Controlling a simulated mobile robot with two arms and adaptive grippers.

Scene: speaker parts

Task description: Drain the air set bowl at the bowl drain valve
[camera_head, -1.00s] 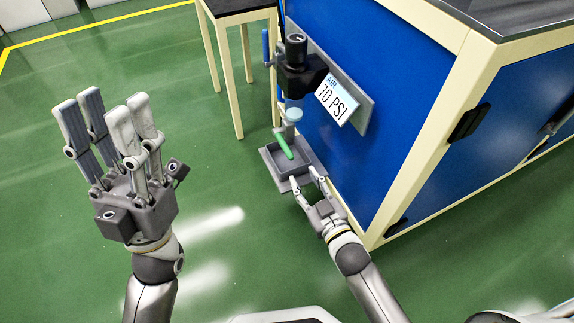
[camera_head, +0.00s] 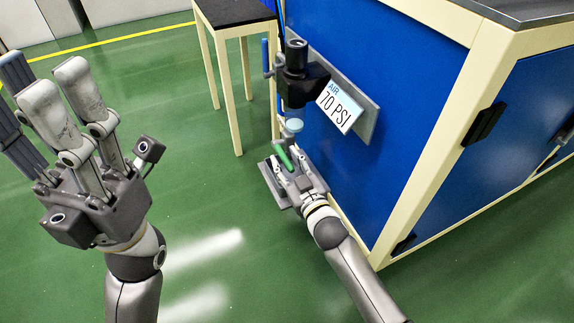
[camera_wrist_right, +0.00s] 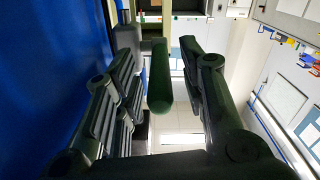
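The air set (camera_head: 295,72) is a black regulator on the blue cabinet's side, with its pale bowl (camera_head: 293,124) below. Under the bowl is the drain valve, with a green lever (camera_head: 284,157) slanting downward. My right gripper (camera_head: 287,163) is at the lever, over the grey tray. In the right wrist view the green lever (camera_wrist_right: 160,80) stands between the fingers of my right gripper, with gaps on both sides. The gripper is open there. My left gripper (camera_head: 34,76) is raised, open and empty, at the far left.
A "70 PSI" sign (camera_head: 340,105) is beside the regulator. The grey drip tray (camera_head: 270,187) is below the valve, partly hidden by my right gripper. A blue cabinet (camera_head: 400,110) bounds the right. A small table (camera_head: 232,13) stands behind. The green floor at left is clear.

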